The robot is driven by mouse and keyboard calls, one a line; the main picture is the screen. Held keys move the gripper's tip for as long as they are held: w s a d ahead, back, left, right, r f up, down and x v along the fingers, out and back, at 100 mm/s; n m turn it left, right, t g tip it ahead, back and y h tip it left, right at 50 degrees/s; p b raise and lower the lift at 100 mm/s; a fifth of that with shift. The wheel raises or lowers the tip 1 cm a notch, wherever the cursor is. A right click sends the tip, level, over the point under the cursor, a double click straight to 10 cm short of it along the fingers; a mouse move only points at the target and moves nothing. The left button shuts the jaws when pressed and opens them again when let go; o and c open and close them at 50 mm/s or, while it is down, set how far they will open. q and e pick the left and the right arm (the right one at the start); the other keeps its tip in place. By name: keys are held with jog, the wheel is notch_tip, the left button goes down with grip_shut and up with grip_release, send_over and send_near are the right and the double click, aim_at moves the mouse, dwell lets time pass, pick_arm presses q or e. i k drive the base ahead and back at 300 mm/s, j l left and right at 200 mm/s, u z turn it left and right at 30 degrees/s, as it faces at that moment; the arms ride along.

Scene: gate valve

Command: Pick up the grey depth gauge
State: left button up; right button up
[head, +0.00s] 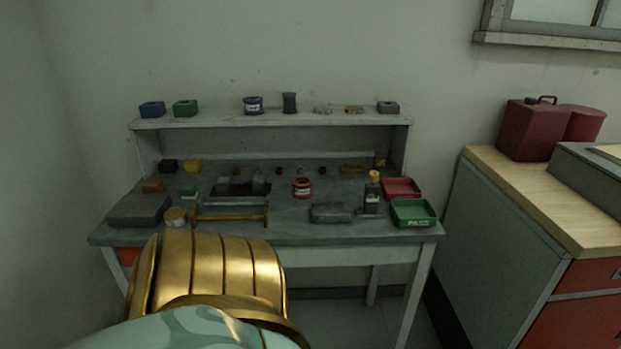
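I cannot pick out the grey depth gauge for certain at this size. A small upright dark-grey piece (371,199) with a pale mark stands at the right of the workbench, with a thin grey bar at its foot; it may be the gauge. A grey rounded block (330,213) lies left of it, near the front edge. Neither of my grippers is in view. A large gold and teal part, apparently mine, fills the lower left and hides part of the bench's front.
The grey workbench (290,232) also holds a green tray (413,222), a red tray (402,197), a red spool (302,188), an orange-handled frame (232,220) and a flat dark slab (138,210). A raised shelf (220,121) runs behind. A wooden-topped cabinet (540,200) stands right.

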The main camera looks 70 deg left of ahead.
aim_at(370, 210)
jog(key=u, duration=1.85)
